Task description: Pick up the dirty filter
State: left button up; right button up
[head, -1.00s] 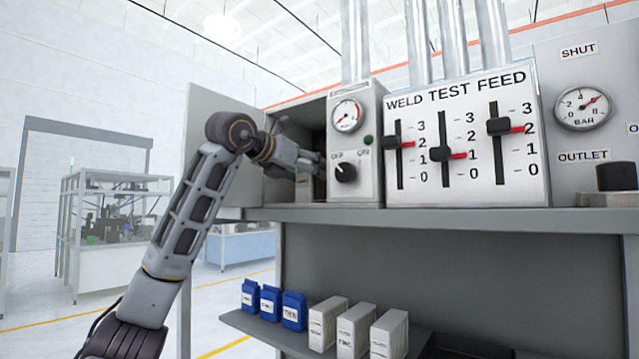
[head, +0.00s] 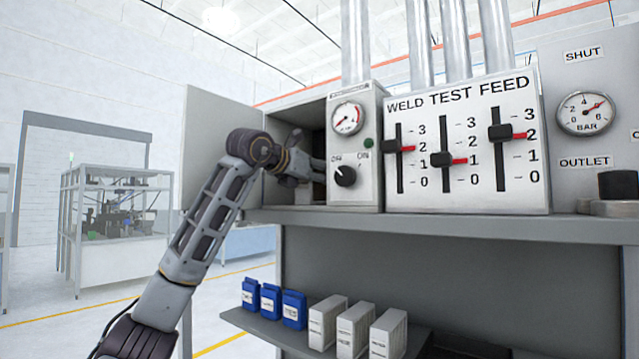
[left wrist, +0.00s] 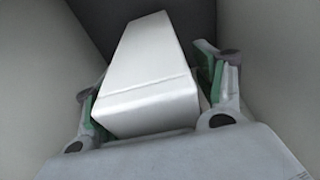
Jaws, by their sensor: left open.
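The filter, a plain pale box-shaped block (left wrist: 150,75), stands inside the open cabinet (head: 290,112) in the left wrist view. No marking on it can be read, so I cannot tell how dirty it is. My left gripper (left wrist: 152,82) is open, with one green-padded finger on each side of the block. I cannot tell whether the pads touch it. In the head view my left gripper (head: 312,168) reaches into the cabinet, and its fingertips are mostly hidden behind the gauge panel. My right gripper is not in view.
The cabinet door (head: 220,150) stands open at left. The gauge-and-knob panel (head: 352,185) borders the opening at right, beside the slider panel (head: 465,195). Blue packs (head: 270,302) and white boxes (head: 356,330) stand on the lower shelf (head: 262,328). Cabinet walls are close around the gripper.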

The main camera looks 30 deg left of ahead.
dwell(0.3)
pick_arm(q)
jog(key=c, duration=1.2)
jog(key=shift+s+a+r, duration=0.1)
